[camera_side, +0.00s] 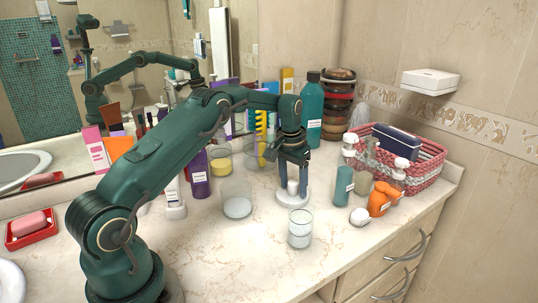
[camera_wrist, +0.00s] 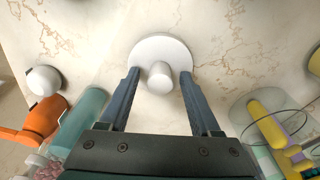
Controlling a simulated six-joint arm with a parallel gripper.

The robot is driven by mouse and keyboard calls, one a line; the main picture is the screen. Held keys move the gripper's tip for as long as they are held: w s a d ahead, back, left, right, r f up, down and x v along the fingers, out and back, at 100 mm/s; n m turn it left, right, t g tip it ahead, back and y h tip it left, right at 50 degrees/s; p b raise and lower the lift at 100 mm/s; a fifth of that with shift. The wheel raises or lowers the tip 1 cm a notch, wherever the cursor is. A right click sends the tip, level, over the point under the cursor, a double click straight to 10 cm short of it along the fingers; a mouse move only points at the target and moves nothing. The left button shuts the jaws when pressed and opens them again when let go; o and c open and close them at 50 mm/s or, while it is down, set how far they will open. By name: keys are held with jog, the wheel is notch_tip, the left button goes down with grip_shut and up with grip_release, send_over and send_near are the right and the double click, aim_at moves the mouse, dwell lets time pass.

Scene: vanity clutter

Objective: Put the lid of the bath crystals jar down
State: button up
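The white round lid (camera_side: 293,199) with a knob on top looks to lie flat on the marble counter, knob up. In the wrist view the lid (camera_wrist: 160,42) is just beyond my fingertips. My gripper (camera_side: 292,184) points down over it. In the wrist view my gripper (camera_wrist: 160,74) is open, one finger on each side of the knob, with a gap showing on both sides. A clear glass jar with white contents (camera_side: 237,206) stands left of the lid, and another glass (camera_side: 300,233) stands in front of it. I cannot tell which is the bath crystals jar.
A teal bottle (camera_side: 343,186), a white round item (camera_side: 360,216) and an orange bottle (camera_side: 379,201) stand to the right, before a pink woven basket (camera_side: 428,163). A tall teal bottle (camera_side: 313,110) stands behind. The front counter (camera_side: 240,265) is clear.

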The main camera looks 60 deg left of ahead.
aim_at(291, 184)
jog(key=s+d+r+t, duration=0.1)
jog(key=s+d+r, duration=0.15)
jog(key=r, duration=0.65)
jog(key=s+d+r, duration=0.1)
jog(key=d+r, duration=0.2)
jog(key=r, duration=0.6)
jog(key=s+d+r+m+t, duration=0.1)
jog(key=s+d+r+m, duration=0.15)
jog(key=s+d, duration=0.4)
jog(key=s+d+f+t, duration=0.1)
jog(key=s+d+f, duration=0.1)
jog(key=s, duration=0.5)
jog(key=s+d+f+t, duration=0.1)
jog(key=s+f, duration=0.3)
jog(key=s, duration=0.4)
jog(key=shift+d+f, duration=0.35)
jog(key=shift+d, duration=0.2)
